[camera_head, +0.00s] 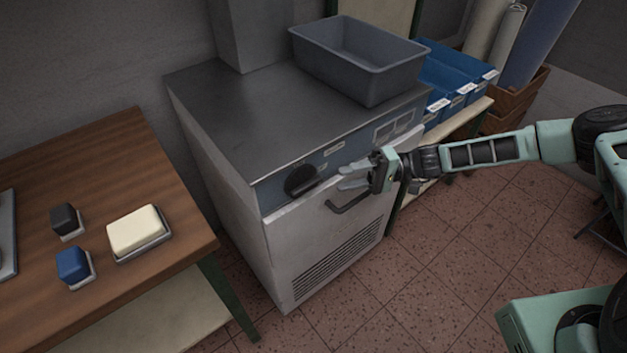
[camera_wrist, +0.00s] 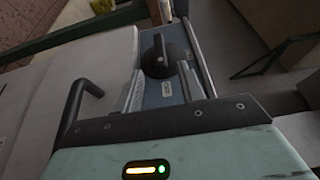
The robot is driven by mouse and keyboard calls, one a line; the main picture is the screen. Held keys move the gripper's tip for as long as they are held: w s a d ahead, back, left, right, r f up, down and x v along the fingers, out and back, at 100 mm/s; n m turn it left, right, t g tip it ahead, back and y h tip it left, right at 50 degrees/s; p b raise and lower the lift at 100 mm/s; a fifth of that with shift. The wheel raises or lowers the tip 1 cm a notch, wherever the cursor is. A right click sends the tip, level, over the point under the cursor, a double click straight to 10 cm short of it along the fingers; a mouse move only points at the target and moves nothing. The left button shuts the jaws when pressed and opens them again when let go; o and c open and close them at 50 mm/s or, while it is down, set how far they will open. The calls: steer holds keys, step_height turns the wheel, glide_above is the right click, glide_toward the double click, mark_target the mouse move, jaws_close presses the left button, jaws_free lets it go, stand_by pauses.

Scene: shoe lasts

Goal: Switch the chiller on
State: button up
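The chiller (camera_head: 240,125) is a grey-white cabinet with a dark metal top, in the middle of the head view. Its blue front panel carries a round black knob (camera_head: 301,180) at the left end, which also shows in the wrist view (camera_wrist: 158,60). Below the panel is a door with a black bar handle (camera_head: 350,203), seen at left in the wrist view (camera_wrist: 75,105). My gripper (camera_head: 350,176) is in front of the panel, to the right of the knob. Its two fingers (camera_wrist: 160,90) are apart and empty, pointing toward the knob. I cannot tell whether a fingertip touches it.
A grey bin (camera_head: 365,80) stands on the chiller top. Blue trays (camera_head: 455,80) sit on a shelf at right. A wooden table (camera_head: 130,180) at left holds a cream block (camera_head: 135,229), a blue block (camera_head: 72,264) and a black block (camera_head: 66,219). The tiled floor in front is clear.

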mark_target(317, 185)
steer(key=p+x, duration=0.1)
steer(key=x, duration=0.7)
steer(key=shift+a+p, duration=0.35)
jaws_close()
